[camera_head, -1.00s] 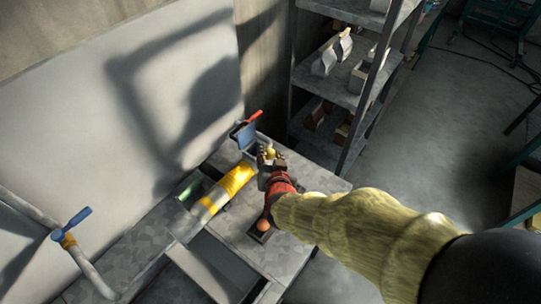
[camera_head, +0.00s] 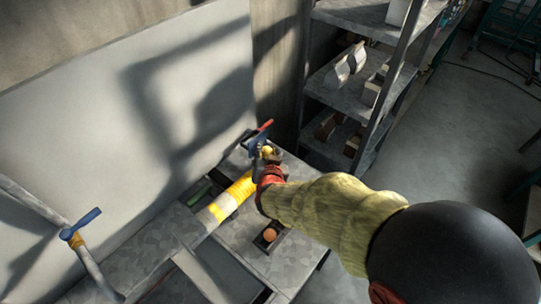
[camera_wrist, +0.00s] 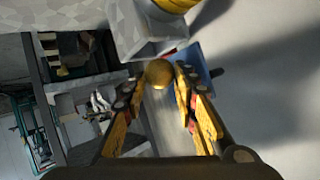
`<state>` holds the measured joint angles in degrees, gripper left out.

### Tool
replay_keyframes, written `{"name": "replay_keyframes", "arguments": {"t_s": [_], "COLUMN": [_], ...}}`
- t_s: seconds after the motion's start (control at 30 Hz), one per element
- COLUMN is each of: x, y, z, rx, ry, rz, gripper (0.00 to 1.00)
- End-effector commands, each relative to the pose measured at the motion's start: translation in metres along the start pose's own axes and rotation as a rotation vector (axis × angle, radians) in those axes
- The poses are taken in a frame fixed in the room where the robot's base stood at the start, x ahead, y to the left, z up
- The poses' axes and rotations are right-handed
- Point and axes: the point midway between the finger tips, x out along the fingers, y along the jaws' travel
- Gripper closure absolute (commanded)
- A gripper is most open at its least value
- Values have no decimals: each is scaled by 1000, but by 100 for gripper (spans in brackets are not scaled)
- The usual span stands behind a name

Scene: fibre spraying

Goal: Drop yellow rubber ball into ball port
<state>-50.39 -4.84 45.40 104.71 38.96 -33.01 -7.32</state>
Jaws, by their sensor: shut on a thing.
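The yellow rubber ball (camera_head: 267,150) is at my gripper's tips in the camera_head view. In the camera_wrist view the ball (camera_wrist: 159,73) sits between the fingertips, and my gripper (camera_wrist: 158,78) is shut on it. The ball port appears to be the grey box-like fitting (camera_wrist: 150,36) at the end of the yellow-banded pipe. A blue flap (camera_head: 258,139) with a red handle (camera_head: 265,126) stands raised there, also visible in the wrist view (camera_wrist: 197,66). The ball is held close to this fitting. The port's opening is largely hidden by my gripper in the camera_head view.
A yellow and white banded pipe (camera_head: 230,197) runs along the grey bench (camera_head: 245,240). An orange ball (camera_head: 270,235) sits in a small black holder right of it. A metal shelf (camera_head: 350,85) stands behind. A blue-handled valve (camera_head: 82,224) is at left.

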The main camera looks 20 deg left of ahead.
Motion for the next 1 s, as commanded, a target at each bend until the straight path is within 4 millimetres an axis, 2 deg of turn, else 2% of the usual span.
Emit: {"name": "replay_keyframes", "arguments": {"t_s": [0.33,0.37,0.4,0.73,1.0], "x": [2,2,2,2,1], "y": [-1,-1,-1,-1,-1], "z": [0,0,0,0,0], "rx": [0,0,0,0,0], "ry": [0,0,0,-1,-1], "rz": [0,0,0,0,0], "gripper": [88,71,68,50,50]}}
